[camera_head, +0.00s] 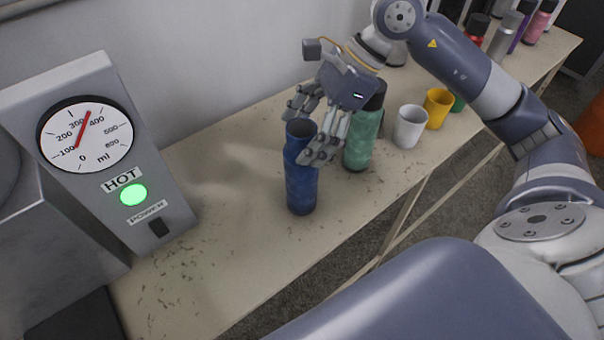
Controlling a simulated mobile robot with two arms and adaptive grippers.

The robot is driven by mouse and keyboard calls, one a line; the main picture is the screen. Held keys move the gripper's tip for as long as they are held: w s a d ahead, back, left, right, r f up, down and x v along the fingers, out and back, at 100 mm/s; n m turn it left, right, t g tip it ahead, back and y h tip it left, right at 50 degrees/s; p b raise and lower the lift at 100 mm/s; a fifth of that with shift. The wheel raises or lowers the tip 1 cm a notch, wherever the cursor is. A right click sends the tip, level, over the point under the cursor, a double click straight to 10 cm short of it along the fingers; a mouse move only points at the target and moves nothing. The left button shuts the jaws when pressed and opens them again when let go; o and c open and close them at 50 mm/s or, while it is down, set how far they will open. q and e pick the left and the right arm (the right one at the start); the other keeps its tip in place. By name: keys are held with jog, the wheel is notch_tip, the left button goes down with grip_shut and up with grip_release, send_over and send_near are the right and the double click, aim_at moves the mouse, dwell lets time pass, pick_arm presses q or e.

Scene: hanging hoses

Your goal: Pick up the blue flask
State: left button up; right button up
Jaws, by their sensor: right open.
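The blue flask (301,187) stands upright on the table, with its dark open mouth facing up. My right gripper (306,134) is open and comes down over the top of the flask. Its fingers lie on either side of the flask's mouth, and the nearer finger overlaps the flask's upper right side. I cannot tell whether the fingers touch it. My left gripper is not in view.
A green flask with a dark lid (363,139) stands close behind and right of the blue one. A white cup (409,127), a yellow cup (437,108) and several bottles stand farther right. A gauge machine (110,150) stands left. The table (200,270) is clear in front.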

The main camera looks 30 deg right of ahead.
aim_at(289, 152)
jog(key=x, duration=0.1)
jog(key=p+x, duration=0.2)
jog(key=x, duration=0.1)
jog(key=shift+s+a, duration=0.25)
jog(key=shift+a, duration=0.05)
jog(key=shift+a+f, duration=0.2)
jog(key=shift+f, duration=0.1)
jog(key=shift+w+f, duration=0.15)
jog(key=shift+f, duration=0.1)
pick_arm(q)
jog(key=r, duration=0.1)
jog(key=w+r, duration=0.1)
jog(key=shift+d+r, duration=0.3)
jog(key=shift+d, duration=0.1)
pick_arm(e)
jog(key=c, duration=1.8)
